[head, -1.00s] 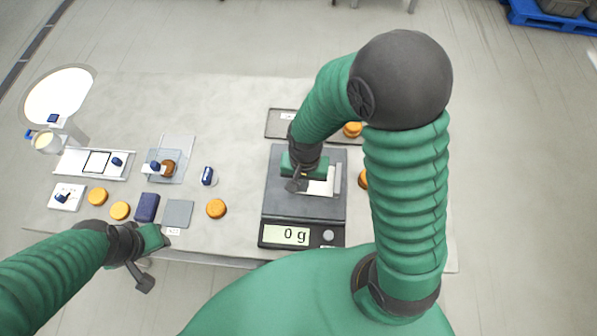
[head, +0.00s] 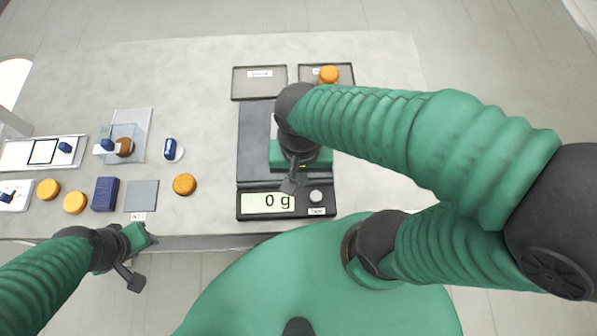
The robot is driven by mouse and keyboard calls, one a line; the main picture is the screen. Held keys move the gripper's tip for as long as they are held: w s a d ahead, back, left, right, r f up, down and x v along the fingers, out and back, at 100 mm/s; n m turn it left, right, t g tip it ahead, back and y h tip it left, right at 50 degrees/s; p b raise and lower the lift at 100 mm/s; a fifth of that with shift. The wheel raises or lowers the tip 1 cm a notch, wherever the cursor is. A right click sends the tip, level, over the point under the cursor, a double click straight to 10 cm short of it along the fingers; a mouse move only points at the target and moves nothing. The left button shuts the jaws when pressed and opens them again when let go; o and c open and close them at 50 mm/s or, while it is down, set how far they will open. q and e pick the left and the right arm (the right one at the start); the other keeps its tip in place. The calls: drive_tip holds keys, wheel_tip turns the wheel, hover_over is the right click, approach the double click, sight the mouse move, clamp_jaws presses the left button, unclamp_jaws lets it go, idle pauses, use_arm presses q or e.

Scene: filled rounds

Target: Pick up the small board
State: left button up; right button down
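A flat grey square board (head: 142,194) lies on the table near its front edge, with a small label below it; it is the likeliest small board. My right gripper (head: 300,158) is over the dark platform of the scale (head: 255,160), well to the right of that board. Its fingertips are hidden beneath it, so its opening does not show. A pale strip (head: 274,126) shows beside its wrist on the scale. My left gripper (head: 140,238) is off the table's front edge, just below the grey board and apart from it. Its opening is unclear.
The scale's display (head: 268,203) reads 0 g. A dark blue block (head: 105,194) is left of the board, an orange round (head: 184,184) right. A clear plate (head: 134,128) holds a brown round. Two trays stand behind the scale; one (head: 345,73) holds an orange round.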

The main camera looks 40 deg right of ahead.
drive_tip(key=shift+w, duration=0.1)
drive_tip(key=shift+c, duration=2.2)
unclamp_jaws()
